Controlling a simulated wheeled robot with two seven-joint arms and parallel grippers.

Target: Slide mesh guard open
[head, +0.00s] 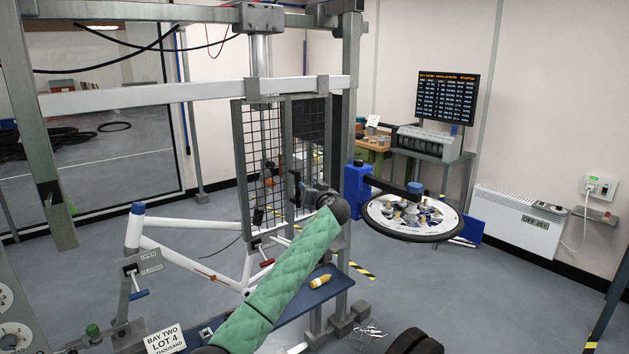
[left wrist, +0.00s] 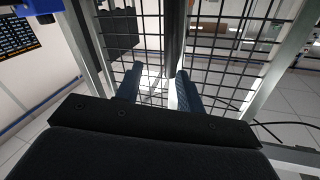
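The mesh guard (head: 262,150) is a black wire grid in grey frames, hanging under the white crossbeam of the test frame. Two mesh panels show side by side, with a grey upright where they meet. My left gripper (head: 298,188), on the green-sleeved arm, is in front of the guard at this upright. In the left wrist view the fingers (left wrist: 158,88) are apart. A dark grey upright bar (left wrist: 174,40) of the guard shows between them, nearer the right finger. I cannot tell whether either finger touches it. My right gripper is in neither view.
A white bicycle frame (head: 190,228) stands behind the green arm at left. A lever with an OPEN/CLOSED sign (head: 150,262) is at lower left.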

